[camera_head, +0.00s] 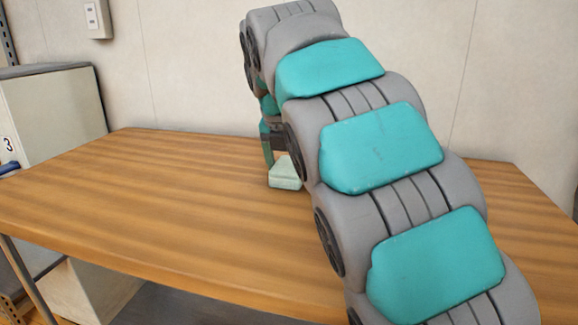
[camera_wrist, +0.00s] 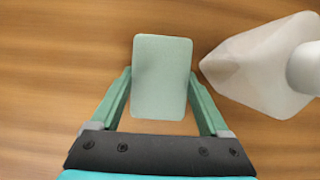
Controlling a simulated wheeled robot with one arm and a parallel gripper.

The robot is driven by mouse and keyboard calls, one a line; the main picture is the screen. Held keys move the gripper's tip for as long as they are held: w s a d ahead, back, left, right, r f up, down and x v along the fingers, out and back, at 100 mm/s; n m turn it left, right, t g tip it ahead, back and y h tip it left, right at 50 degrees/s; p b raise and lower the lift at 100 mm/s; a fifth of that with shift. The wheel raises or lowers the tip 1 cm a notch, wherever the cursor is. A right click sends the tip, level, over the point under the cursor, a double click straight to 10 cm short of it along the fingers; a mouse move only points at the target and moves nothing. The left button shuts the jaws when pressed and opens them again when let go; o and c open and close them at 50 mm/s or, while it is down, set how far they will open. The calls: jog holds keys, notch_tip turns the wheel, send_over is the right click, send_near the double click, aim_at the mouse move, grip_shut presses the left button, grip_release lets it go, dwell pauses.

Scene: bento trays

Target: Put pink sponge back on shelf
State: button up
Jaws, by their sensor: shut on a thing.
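A pale green, rounded rectangular sponge (camera_wrist: 162,75) is between the two green fingers of my gripper (camera_wrist: 161,78) in the wrist view. The fingers press on its left and right sides, so my gripper is shut on it. I cannot tell whether the sponge touches the tabletop. No pink sponge shows in either view, and I cannot make out a shelf for it.
A whitish, translucent bottle-like object (camera_wrist: 265,70) stands close to the right of the sponge. The wooden table (camera_head: 130,210) is clear on its left side. A grey cabinet (camera_head: 55,115) marked 3 stands beyond the table's left edge.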

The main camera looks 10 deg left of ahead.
jog(key=shift+f, duration=0.1)
jog(key=o, duration=1)
jog(key=shift+o, duration=0.2)
